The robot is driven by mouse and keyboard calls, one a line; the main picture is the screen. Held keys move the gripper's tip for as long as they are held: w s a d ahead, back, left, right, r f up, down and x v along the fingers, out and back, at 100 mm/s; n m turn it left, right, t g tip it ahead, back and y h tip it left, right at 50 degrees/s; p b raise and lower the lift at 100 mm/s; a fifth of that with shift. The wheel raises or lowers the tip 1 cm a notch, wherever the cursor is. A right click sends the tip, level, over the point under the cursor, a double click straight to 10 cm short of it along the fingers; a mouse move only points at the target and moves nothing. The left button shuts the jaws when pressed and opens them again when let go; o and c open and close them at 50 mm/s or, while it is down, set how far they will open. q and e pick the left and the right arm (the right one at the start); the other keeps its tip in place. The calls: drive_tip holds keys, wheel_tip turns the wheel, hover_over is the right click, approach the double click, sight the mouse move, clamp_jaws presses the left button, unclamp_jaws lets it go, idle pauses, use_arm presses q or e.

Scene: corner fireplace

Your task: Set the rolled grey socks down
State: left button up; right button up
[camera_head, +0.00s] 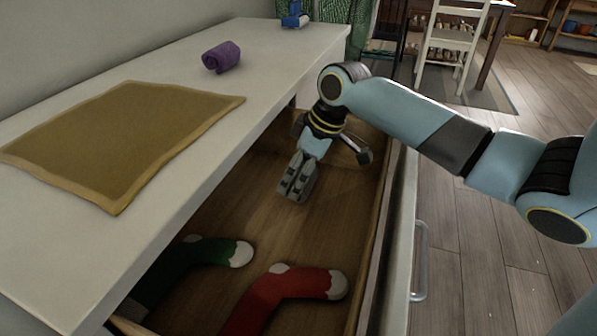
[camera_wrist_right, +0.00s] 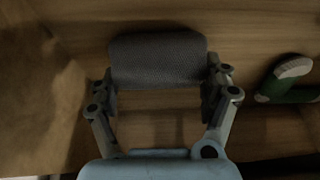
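The rolled grey socks (camera_wrist_right: 158,62) are a dark grey, finely textured roll in the right wrist view. They span the gap between the two fingers of my right gripper (camera_wrist_right: 161,95), with a finger against each end. This right gripper also shows in the head view (camera_head: 320,172), pointing down into the open wooden drawer (camera_head: 340,228). The drawer floor lies beyond the roll; I cannot tell the exact height above it. In the head view the socks are hard to make out behind the near finger. My left gripper is not in view.
A green stocking (camera_head: 205,250) and a red stocking (camera_head: 300,283) lie in the near part of the drawer. The white top (camera_head: 190,75) above holds a brown mat (camera_head: 120,135), a purple roll (camera_head: 221,57) and a blue object (camera_head: 295,17). The drawer floor near the stockings is partly free.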

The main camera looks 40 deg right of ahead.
drive_tip(key=o, duration=0.4)
drive_tip(key=p+v, duration=0.4)
drive_tip(key=v, duration=0.8)
drive_tip(key=shift+r, duration=0.15)
drive_tip(key=shift+r+p, duration=0.1)
drive_tip(key=shift+p, duration=0.2)
